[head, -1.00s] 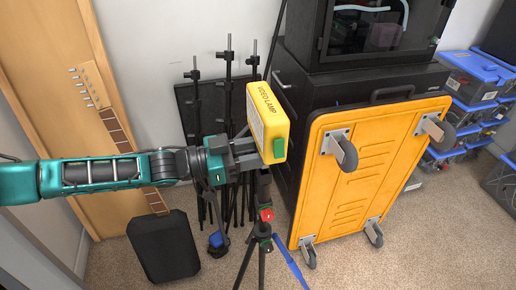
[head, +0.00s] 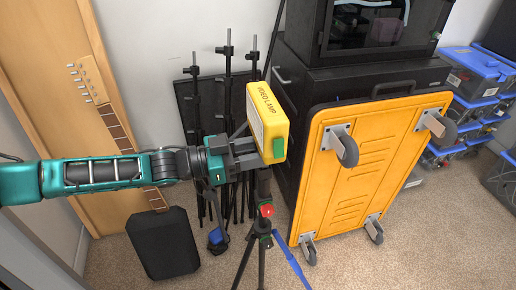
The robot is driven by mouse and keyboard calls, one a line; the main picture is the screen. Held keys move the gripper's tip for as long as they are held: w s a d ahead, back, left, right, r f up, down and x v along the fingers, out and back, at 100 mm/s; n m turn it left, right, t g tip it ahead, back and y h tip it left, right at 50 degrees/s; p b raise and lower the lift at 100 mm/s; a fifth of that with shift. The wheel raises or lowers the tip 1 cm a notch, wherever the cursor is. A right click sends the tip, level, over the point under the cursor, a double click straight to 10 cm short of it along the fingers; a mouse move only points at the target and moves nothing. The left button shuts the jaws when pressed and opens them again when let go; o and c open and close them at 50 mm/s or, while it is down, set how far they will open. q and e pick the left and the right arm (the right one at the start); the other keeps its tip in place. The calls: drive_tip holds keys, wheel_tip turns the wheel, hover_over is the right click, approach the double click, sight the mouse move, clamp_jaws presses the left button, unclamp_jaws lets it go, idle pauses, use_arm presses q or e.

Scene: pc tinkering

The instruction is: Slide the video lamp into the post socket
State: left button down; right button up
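The yellow video lamp (head: 272,118), with a green part at its lower front, is held at the end of my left arm. My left gripper (head: 240,156) is shut on the lamp from its left side. The black tripod post (head: 264,188) stands directly below the lamp, with a red knob partway down and a blue part on one leg. The top of the post is hidden behind the lamp and gripper, so I cannot tell whether they touch. My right gripper is not in view.
An orange wheeled trolley (head: 362,165) leans upright to the right of the tripod, against a black cabinet (head: 300,88). Several black stands (head: 228,100) are behind. A black case (head: 163,243) sits on the carpet at left. Blue-lidded boxes (head: 476,72) stack at far right.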

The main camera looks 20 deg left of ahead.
use_arm(q)
drive_tip(key=shift+f+b, duration=0.8)
drive_tip(key=shift+f, duration=0.45)
drive_tip(key=c, duration=0.7)
unclamp_jaws()
drive_tip(key=shift+o, duration=0.5)
drive_tip(key=shift+f, duration=0.1)
drive_tip(key=shift+f, duration=0.1)
drive_tip(key=shift+s+a, duration=0.1)
drive_tip(key=p+v, duration=0.1)
drive_tip(key=v, duration=0.3)
drive_tip(key=shift+s+a, duration=0.25)
drive_tip(key=shift+a, duration=0.1)
